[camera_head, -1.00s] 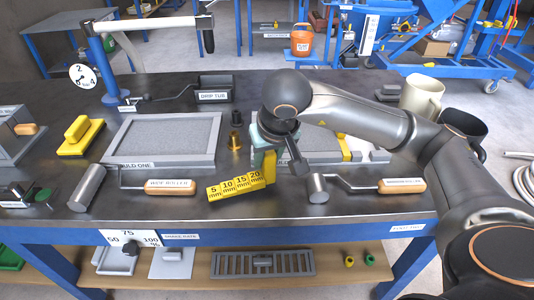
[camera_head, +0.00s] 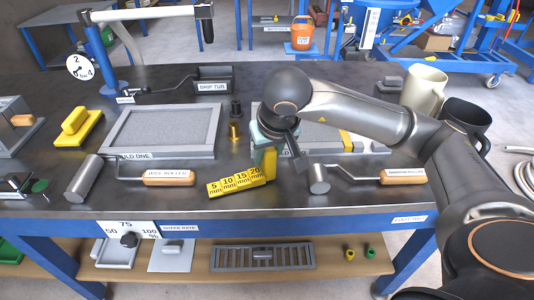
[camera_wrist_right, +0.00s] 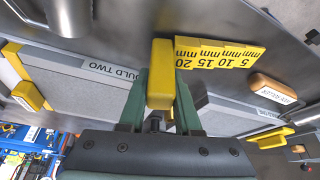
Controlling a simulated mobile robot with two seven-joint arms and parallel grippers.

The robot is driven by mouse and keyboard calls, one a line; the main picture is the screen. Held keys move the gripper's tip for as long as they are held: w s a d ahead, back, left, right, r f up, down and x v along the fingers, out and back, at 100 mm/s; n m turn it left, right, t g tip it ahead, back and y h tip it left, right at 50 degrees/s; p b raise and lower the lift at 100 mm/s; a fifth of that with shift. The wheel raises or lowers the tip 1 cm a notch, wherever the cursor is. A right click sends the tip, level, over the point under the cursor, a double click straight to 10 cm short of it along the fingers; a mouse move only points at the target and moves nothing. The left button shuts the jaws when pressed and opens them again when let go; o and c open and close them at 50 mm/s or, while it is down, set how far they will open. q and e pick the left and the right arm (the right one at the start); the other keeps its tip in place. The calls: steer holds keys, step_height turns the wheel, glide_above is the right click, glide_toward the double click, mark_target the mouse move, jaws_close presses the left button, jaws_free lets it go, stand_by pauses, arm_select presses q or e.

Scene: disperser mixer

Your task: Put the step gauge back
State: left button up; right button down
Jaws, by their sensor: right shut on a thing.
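The step gauge (camera_head: 236,182) is a yellow stepped block marked 5, 10, 15, 20, with an upright yellow handle at its right end. It is at the front middle of the dark bench top; I cannot tell whether it touches the surface. My right gripper (camera_head: 267,158) is shut on that handle from above. In the right wrist view the green fingers (camera_wrist_right: 160,98) are on both sides of the yellow handle, and the gauge's numbered steps (camera_wrist_right: 215,55) extend to the right. My left gripper is not in view.
Mould one (camera_head: 163,130) lies left behind the gauge; mould two (camera_head: 300,157) is behind my gripper. A wide roller (camera_head: 165,177) lies left of the gauge and a narrow roller (camera_head: 400,177) right. Brass and dark weights (camera_head: 235,131) stand between the moulds. Bare bench lies in front.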

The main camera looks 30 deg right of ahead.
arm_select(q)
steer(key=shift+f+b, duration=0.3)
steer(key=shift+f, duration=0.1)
arm_select(e)
steer(key=shift+f, duration=0.35)
steer(key=c, duration=0.5)
jaws_free()
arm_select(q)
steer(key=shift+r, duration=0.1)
arm_select(e)
steer(key=p+v, duration=0.1)
steer(key=v, duration=0.2)
steer(key=shift+r, duration=0.25)
arm_select(q)
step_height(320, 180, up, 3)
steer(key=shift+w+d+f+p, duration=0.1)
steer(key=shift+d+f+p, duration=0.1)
steer(key=shift+p, duration=0.85)
arm_select(e)
steer(key=v, duration=0.9)
steer(key=shift+s, duration=0.1)
